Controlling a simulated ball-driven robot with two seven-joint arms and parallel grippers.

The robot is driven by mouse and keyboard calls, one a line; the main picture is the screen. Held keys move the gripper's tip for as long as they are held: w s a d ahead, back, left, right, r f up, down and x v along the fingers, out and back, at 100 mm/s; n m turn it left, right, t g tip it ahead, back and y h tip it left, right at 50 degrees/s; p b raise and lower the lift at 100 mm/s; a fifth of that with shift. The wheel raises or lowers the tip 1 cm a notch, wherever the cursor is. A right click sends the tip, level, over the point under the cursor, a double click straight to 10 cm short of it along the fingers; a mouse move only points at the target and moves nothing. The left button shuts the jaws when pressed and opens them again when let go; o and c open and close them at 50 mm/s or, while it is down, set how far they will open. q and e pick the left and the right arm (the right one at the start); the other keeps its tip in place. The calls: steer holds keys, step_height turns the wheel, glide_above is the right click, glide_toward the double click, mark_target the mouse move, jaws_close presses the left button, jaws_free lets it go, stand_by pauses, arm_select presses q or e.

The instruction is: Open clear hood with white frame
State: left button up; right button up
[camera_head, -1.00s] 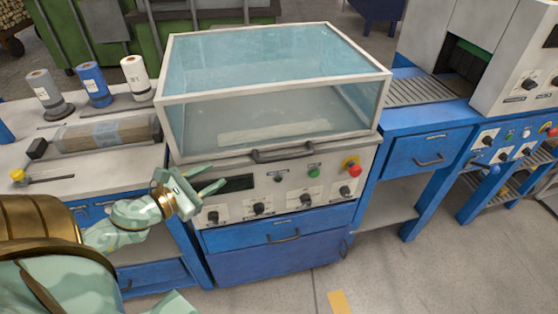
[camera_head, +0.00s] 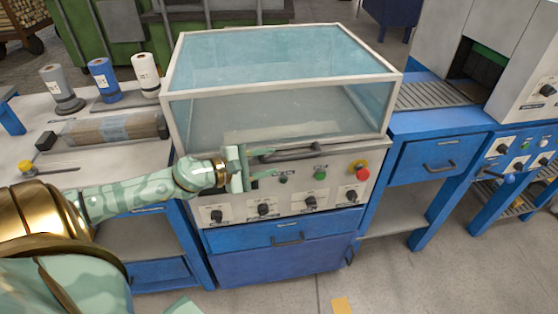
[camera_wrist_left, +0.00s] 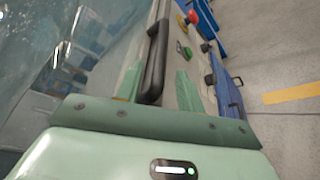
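The clear hood with its white frame (camera_head: 285,80) sits closed on top of the blue and grey machine in the head view. Its dark bar handle (camera_head: 298,152) runs along the lower front edge. My left gripper (camera_head: 262,164) is at the left end of the handle. In the left wrist view its two green fingers (camera_wrist_left: 158,84) are apart, and the handle (camera_wrist_left: 155,62) lies between them, nearer the left finger. I cannot tell whether either finger touches it. My right gripper is not in view.
Below the handle are a red knob on yellow (camera_head: 361,168), a green button (camera_head: 320,173) and several black knobs. A bench with rolls (camera_head: 103,80) stands left. A blue conveyor table (camera_head: 430,150) adjoins right. The floor in front is open.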

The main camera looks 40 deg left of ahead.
arm_select(q)
steer(key=shift+x, duration=1.9)
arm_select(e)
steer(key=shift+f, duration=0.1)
